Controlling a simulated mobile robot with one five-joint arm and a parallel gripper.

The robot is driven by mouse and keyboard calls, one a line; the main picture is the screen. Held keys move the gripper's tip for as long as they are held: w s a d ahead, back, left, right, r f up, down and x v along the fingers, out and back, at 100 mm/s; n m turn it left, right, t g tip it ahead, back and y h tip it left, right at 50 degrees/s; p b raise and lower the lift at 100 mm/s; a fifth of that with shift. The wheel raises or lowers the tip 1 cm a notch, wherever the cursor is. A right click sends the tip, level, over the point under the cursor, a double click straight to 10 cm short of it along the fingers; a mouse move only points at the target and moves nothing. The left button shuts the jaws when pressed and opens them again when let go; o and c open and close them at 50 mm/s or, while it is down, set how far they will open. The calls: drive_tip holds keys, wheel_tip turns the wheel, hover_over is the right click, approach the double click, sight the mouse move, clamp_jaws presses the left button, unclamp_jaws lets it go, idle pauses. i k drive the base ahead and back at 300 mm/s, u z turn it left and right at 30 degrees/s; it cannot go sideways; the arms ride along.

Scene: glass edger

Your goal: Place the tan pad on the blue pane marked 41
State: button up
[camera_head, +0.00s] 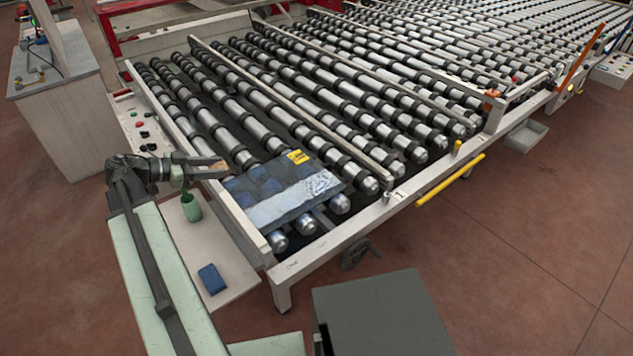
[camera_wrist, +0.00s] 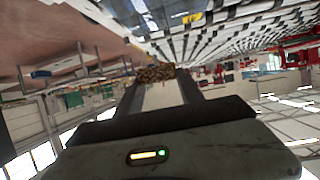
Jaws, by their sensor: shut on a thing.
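The blue pane (camera_head: 262,188) lies on the near end of the roller conveyor, with a yellow label (camera_head: 299,157) at its far right corner; I cannot read its number. A pale patch runs along its near side. My gripper (camera_head: 205,170) is shut on the tan pad (camera_head: 209,166), just left of the pane's far left corner and seemingly above the conveyor's side rail. In the wrist view the brown speckled pad (camera_wrist: 155,73) sits between the fingertips, partly hidden by them. The yellow label also shows near the top of the wrist view (camera_wrist: 191,17).
A green cup (camera_head: 191,208) and a small blue block (camera_head: 212,279) stand on the white side shelf (camera_head: 232,262). Steel rollers (camera_head: 265,130) with dark rings fill the conveyor. A grey box (camera_head: 385,310) stands at the front, and a red-buttoned panel (camera_head: 140,125) at the left.

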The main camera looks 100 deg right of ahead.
sight(268, 193)
drive_tip(key=z, duration=0.1)
drive_tip(key=k, duration=0.4)
drive_tip(key=u, duration=1.3)
drive_tip(key=k, duration=0.55)
drive_tip(key=u, duration=0.55)
drive_tip(key=i, duration=0.5)
drive_tip(key=u, duration=0.05)
